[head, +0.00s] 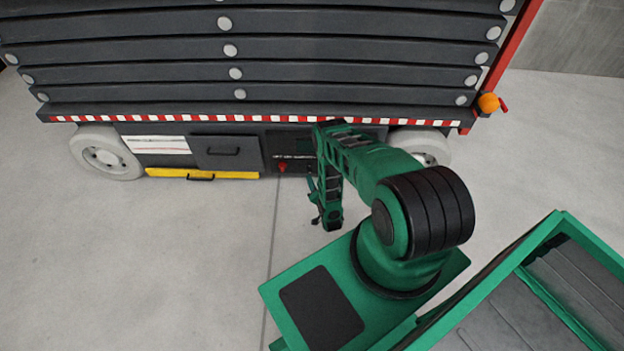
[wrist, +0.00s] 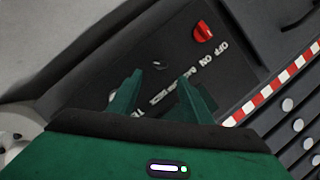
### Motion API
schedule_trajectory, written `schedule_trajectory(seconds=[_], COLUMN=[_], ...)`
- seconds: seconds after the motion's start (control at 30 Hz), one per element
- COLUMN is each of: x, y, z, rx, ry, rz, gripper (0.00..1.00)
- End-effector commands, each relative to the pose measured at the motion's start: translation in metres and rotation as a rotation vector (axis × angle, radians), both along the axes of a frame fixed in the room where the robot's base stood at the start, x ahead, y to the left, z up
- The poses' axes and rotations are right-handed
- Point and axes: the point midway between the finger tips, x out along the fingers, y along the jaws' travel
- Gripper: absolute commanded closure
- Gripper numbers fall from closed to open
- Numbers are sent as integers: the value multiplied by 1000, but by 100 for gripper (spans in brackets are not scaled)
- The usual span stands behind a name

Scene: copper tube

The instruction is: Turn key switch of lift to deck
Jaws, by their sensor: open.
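The lift (head: 190,150) stands across the back in the head view, with a dark control panel (head: 290,150) low on its side. In the wrist view the panel shows a red knob (wrist: 203,33) at upper right and a small silver piece that looks like the key switch (wrist: 160,65). White lettering runs beside them, partly hidden by my fingers. My gripper (wrist: 158,77) is open and empty, its two green fingers pointing at the panel near the key switch. I cannot tell which setting the key is at.
White wheels (head: 105,155) stand at both ends. A red and white striped edge (head: 180,118) overhangs the panel. The concrete floor in front is clear on the left.

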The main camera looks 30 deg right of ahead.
Motion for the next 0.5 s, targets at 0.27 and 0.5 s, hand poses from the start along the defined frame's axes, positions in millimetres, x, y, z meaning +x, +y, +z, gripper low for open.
schedule_trajectory(seconds=[0.27,0.5], x=[-25,-27], y=[8,9], z=[7,8], rx=[1,1], ry=[0,0], rz=[0,0], gripper=[55,55])
